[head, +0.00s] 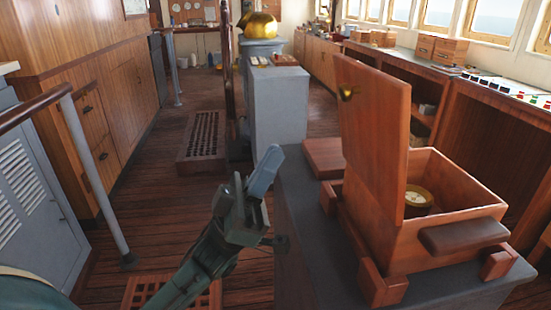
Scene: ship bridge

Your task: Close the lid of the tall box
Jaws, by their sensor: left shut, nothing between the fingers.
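The tall wooden box (455,237) stands on a dark grey-topped cabinet at the right. Its lid (375,135) is open and stands upright on the box's left side, with a small brass fitting near the lid's top. Inside the box sits a round brass instrument (419,200) with a pale dial, partly hidden by the lid. My left gripper (262,172) is shut and empty, pointing up, to the left of the lid and apart from it. My right gripper does not show.
A flat wooden piece (324,158) lies behind the box on the cabinet top (300,205). A grey pedestal (280,105) stands beyond my left gripper. A metal handrail (95,180) is at the left. The wooden floor between is mostly clear.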

